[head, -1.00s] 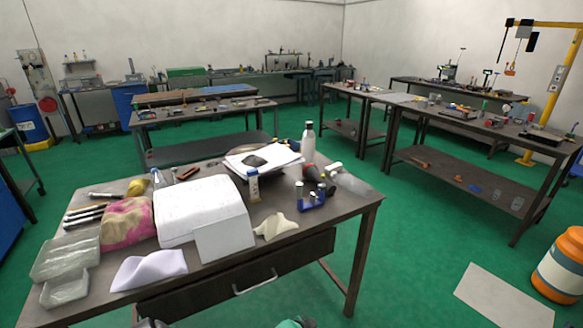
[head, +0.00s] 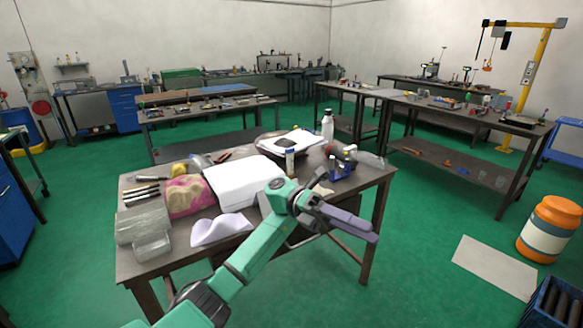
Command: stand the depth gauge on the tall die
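My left gripper (head: 372,229) is in front of the near workbench (head: 362,186), over the floor at its front right corner. Its two grey-violet fingers lie close together, and the angle does not show whether there is a gap. I see nothing held between them. My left arm hides part of the bench front and its drawer. I cannot make out a depth gauge or a tall die among the small items on the benches. My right gripper is out of view.
The near bench carries a white box (head: 243,180), a pink bag (head: 189,196), clear trays (head: 146,231), a white bottle (head: 327,126) and a blue holder (head: 341,167). An orange drum (head: 551,228) stands right. Green floor (head: 425,215) is open between benches.

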